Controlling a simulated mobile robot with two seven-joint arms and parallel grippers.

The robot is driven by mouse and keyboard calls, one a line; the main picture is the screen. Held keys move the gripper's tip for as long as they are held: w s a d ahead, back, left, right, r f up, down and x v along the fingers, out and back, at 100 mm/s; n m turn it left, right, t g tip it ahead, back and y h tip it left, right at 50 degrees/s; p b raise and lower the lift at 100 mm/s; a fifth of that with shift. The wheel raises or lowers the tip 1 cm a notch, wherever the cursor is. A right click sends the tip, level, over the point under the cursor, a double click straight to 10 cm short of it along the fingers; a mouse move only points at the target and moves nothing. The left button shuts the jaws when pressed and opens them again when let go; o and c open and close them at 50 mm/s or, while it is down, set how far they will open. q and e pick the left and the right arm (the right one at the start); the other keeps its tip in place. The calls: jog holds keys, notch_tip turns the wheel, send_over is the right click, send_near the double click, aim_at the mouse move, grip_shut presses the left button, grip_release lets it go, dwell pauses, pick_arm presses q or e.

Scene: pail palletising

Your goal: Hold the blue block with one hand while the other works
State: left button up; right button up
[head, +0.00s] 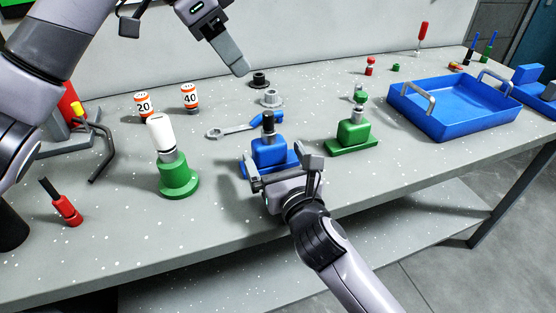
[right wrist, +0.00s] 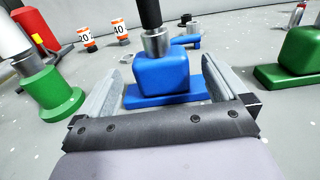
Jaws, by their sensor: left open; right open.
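The blue block (head: 270,152) stands upright on its blue base plate on the table, with a metal collar and dark rod on top. In the right wrist view the blue block (right wrist: 161,75) sits ahead of and between my fingers. My right gripper (head: 283,165) is open, with its fingers on either side of the block's near side; I cannot tell whether they touch it. It also shows in the right wrist view (right wrist: 160,88). My left gripper (head: 240,70) is raised above the back of the table, away from the block. Its fingers overlap in the head view.
A green block (head: 352,135) stands to the right, and a white-topped green post (head: 178,180) to the left. A blue-handled wrench (head: 245,127) and metal nuts (head: 271,98) lie behind. A blue tray (head: 450,118) is at the right. The front right table surface is clear.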

aim_at(266, 140)
jog(key=shift+x, duration=3.1)
